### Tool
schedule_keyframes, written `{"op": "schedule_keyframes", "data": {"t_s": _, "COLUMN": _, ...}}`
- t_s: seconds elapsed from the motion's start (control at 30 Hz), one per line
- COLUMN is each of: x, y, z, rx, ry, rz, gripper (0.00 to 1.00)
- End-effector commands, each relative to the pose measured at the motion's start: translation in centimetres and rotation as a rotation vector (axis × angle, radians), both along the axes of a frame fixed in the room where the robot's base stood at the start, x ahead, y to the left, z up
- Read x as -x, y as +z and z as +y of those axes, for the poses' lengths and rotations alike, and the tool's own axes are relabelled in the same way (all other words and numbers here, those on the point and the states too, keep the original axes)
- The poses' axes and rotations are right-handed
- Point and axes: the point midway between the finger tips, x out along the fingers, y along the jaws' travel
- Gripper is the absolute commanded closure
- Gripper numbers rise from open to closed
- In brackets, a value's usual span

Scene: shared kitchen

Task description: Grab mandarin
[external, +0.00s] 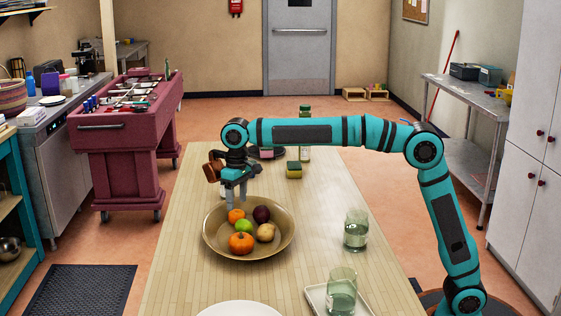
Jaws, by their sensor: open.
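A wide tan bowl (211,240) of fruit stands on the wooden table. In it, a small orange fruit (236,216) that looks like the mandarin lies at the back left. A larger orange fruit (241,243) with a dark stem lies at the front; I cannot tell for sure which of the two is the mandarin. A green fruit, a dark purple one and a yellowish-brown one lie beside them. My gripper (236,202) points down over the back left of the bowl, just above the small orange fruit. It is open, with nothing seen between its fingers.
A glass (356,231) stands right of the bowl. Another glass (341,290) stands on a tray (318,297) at the front, near a white plate (240,309).

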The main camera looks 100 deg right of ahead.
Motion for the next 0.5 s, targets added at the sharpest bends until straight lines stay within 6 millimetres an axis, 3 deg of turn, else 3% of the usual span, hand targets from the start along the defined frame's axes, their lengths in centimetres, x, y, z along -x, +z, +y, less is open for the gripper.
{"op": "schedule_keyframes", "data": {"t_s": 0.5, "x": -0.6, "y": -5.1, "z": -0.1, "rx": 0.000, "ry": 0.000, "rz": 0.000, "gripper": 0.40}}
